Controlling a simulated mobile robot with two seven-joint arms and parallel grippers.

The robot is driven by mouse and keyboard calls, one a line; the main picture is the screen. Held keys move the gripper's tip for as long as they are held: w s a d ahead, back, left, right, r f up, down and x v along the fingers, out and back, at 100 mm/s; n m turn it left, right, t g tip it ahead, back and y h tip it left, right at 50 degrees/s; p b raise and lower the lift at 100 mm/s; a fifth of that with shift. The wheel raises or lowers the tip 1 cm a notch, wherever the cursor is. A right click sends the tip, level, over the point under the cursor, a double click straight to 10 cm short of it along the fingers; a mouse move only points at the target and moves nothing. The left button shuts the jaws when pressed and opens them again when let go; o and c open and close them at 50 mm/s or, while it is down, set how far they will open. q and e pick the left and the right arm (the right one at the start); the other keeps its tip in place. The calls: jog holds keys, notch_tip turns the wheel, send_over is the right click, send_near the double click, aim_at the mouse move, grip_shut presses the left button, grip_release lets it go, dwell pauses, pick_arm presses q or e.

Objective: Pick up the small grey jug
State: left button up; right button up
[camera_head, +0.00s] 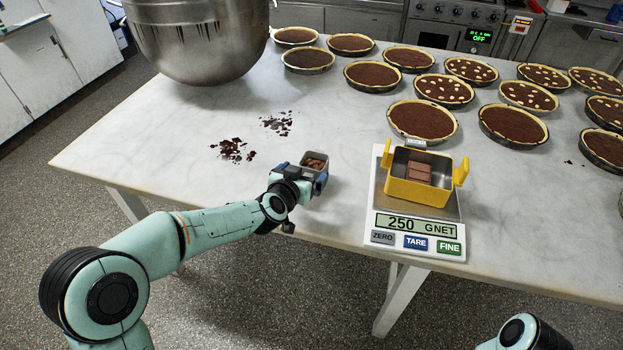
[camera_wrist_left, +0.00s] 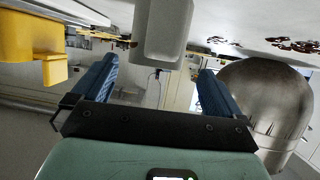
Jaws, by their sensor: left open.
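The small grey jug (camera_head: 316,157) stands near the front edge of the marble table and holds small brown pieces. My left gripper (camera_head: 306,178) is right at the jug, with a blue finger showing at its right side. In the left wrist view, which is upside down, the grey jug (camera_wrist_left: 162,28) lies ahead between the two spread blue fingers of my left gripper (camera_wrist_left: 157,68). Gaps show on both sides, so the fingers look clear of it. How far they reach along its sides is hard to tell. Only part of my right arm shows, at the bottom right; its gripper is hidden.
A scale (camera_head: 415,235) bearing a yellow container (camera_head: 418,190) with chocolate bars stands right of the jug. Chocolate crumbs (camera_head: 232,150) lie behind left. A large metal bowl (camera_head: 200,40) and several tarts (camera_head: 422,120) are farther back.

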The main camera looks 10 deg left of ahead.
pick_arm(q)
jog(key=x, duration=0.5)
jog(key=shift+d+p, duration=0.25)
jog(key=shift+p, duration=0.15)
pick_arm(e)
jog(key=shift+w+r, duration=0.1)
jog(key=shift+r, duration=0.3)
pick_arm(q)
jog(key=shift+c, duration=0.3)
jog(key=c, duration=1.2)
jog(key=shift+r, duration=0.15)
notch_tip(320, 180, up, 10)
jog(key=p, duration=0.5)
notch_tip(320, 180, up, 10)
jog(key=p, duration=0.6)
send_over(310, 170)
jog(key=w, duration=0.2)
jog(key=shift+s, duration=0.25)
pick_arm(e)
jog(key=w+r+t, duration=0.1)
jog(key=w+r, duration=0.8)
jog(key=r, duration=0.4)
jog(key=shift+r, duration=0.15)
